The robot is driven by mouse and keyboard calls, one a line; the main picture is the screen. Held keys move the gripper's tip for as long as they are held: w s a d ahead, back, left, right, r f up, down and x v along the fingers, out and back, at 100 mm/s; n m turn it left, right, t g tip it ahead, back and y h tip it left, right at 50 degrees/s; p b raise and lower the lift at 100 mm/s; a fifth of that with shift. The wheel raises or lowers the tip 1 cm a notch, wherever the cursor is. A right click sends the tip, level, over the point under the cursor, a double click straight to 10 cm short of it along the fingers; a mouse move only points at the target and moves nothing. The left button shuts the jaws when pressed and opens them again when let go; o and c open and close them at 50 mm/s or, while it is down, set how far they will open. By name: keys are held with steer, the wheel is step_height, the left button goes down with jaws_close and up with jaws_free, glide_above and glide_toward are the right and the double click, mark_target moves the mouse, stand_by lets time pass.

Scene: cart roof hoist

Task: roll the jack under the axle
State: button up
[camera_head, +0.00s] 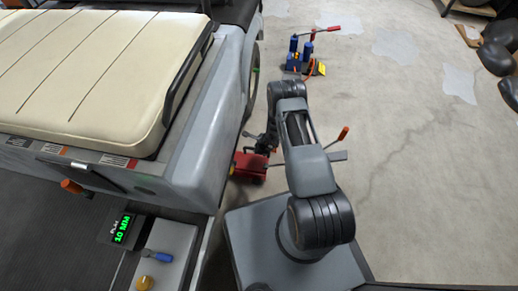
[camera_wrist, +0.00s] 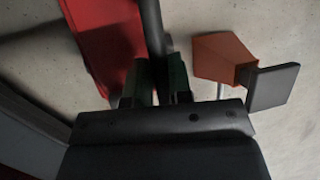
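The jack (camera_head: 250,167) is a low red body on the floor beside the cart's grey side panel, partly hidden by my arm. In the wrist view its red body (camera_wrist: 105,45) fills the upper left. A dark bar (camera_wrist: 151,25), seemingly its handle, runs down between the two dark green fingertips of my gripper (camera_wrist: 158,82). The fingers stand close on both sides of the bar and appear shut on it. In the head view my gripper (camera_head: 264,142) is small and dark, just above the jack. The axle is not in view, hidden under the cart (camera_head: 190,160).
A blue and red device (camera_head: 303,58) stands on the floor beyond my arm. An orange grip (camera_head: 343,133) shows right of my arm. A display (camera_head: 122,229) reads 10 MM. Dark rounded objects (camera_head: 497,58) lie far right. Floor at right is clear.

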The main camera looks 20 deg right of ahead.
steer(key=shift+o, duration=1.4)
steer(key=shift+w+a, duration=0.1)
steer(key=shift+a, duration=0.2)
steer(key=shift+o, duration=0.7)
steer(key=shift+d, duration=0.15)
steer(key=shift+r, duration=0.1)
steer(key=p+v, duration=0.5)
steer(key=v, duration=0.8)
steer(key=shift+s+d+r, duration=0.15)
steer(key=shift+s+r, duration=0.05)
steer(key=shift+r, duration=0.05)
